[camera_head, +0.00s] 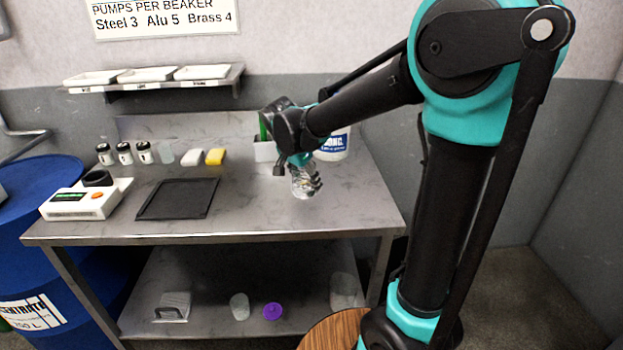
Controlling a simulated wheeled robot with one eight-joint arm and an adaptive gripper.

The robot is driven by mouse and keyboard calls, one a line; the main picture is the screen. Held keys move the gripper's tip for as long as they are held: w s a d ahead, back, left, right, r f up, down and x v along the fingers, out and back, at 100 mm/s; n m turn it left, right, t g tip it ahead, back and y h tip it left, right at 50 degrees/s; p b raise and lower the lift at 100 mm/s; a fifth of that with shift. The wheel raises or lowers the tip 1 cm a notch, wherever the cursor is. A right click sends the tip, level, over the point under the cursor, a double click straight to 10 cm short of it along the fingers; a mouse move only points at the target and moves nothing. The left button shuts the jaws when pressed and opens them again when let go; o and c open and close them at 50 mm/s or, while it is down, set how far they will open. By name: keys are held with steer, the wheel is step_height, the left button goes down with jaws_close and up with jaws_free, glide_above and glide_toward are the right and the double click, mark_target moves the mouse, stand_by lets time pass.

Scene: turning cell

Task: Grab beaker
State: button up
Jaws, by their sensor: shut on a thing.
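My gripper (308,188) points down above the right part of the steel table. It is shut on a small, pale, see-through thing that looks like a beaker (301,178). The fingers cover much of it, and I cannot tell if its base touches the table top. Another clear beaker (165,153) stands at the back of the table, left of the white and yellow blocks.
The steel table (275,218) holds a black tray (178,198), a white device (85,199), several small jars (124,153) and a white tub (333,145). Clear containers (240,306) and a purple item (272,311) are on the lower shelf. The front middle is clear.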

steer(key=shift+s+a, duration=0.3)
steer(key=shift+a, duration=0.05)
steer(key=shift+s, duration=0.1)
stand_by(1.1)
